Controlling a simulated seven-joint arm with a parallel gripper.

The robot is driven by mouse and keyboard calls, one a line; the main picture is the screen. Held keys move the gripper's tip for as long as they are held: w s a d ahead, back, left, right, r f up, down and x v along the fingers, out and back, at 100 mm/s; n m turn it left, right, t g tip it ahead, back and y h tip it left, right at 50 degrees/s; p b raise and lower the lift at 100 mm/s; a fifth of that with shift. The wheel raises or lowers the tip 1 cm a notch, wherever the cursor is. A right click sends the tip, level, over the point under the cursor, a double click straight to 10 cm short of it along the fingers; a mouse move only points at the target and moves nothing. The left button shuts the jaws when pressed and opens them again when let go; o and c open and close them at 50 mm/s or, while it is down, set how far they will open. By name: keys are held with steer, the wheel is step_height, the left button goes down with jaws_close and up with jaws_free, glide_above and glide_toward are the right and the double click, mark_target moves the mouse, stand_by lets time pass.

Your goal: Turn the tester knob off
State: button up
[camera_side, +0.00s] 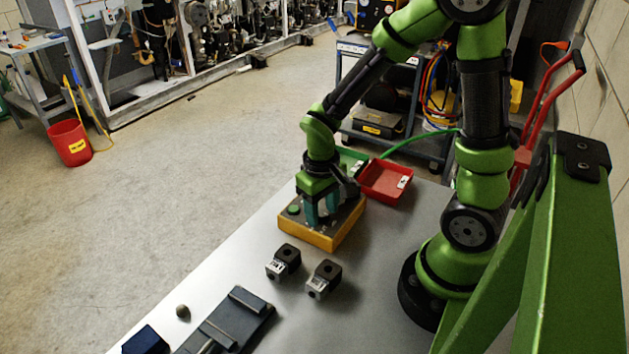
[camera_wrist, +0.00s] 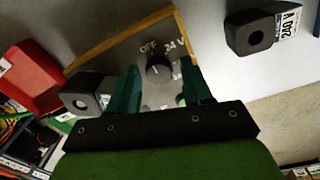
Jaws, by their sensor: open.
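The tester is a yellow box with a grey top (camera_side: 322,239) on the table, and its panel also shows in the wrist view (camera_wrist: 118,42). Its dark round knob (camera_wrist: 158,68) sits below the printed marks "OFF" and "24 V". I cannot tell clearly which mark the knob points to. My gripper (camera_side: 321,213) points down over the tester. In the wrist view its teal fingers (camera_wrist: 160,80) are apart, one on each side of the knob. I cannot tell whether they touch it. The fingers hide part of the panel.
A dark block (camera_wrist: 84,92) is close to the left finger. Two dark blocks with labels (camera_side: 288,256) (camera_side: 323,279) stand in front of the tester. A red tray (camera_side: 384,184) and a green tray (camera_side: 352,160) lie behind it. A dark fixture (camera_side: 228,324) is at the table's near end.

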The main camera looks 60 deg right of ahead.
steer(key=m, duration=0.2)
steer(key=shift+d+m, duration=0.1)
steer(key=shift+m, duration=0.2)
step_height(320, 180, up, 17)
glide_toward(322, 217)
steer(key=shift+m+y, duration=0.4)
steer(key=f, duration=0.3)
steer(key=d+f, duration=0.1)
steer(key=f, duration=0.5)
steer(key=shift+w+d, duration=0.1)
steer(key=shift+d, duration=0.25)
steer(key=shift+r+m, duration=0.1)
steer(key=shift+m, duration=0.6)
steer(key=m, duration=0.3)
steer(key=shift+w+m, duration=0.1)
steer(key=shift+m, duration=0.2)
steer(key=shift+w+r+m+t, duration=0.1)
steer(key=shift+r+m+t, duration=0.2)
steer(key=shift+r+m, duration=0.15)
step_height(322, 217, up, 15)
steer(key=s+a+r+n+t+y, duration=0.1)
steer(key=s+a+r+n+t, duration=0.2)
steer(key=n, duration=0.5)
steer(key=s+a+t, duration=0.1)
steer(key=a+t, duration=0.1)
steer(key=t, duration=0.1)
steer(key=shift+a+r+t+y, duration=0.3)
steer(key=shift+r, duration=0.05)
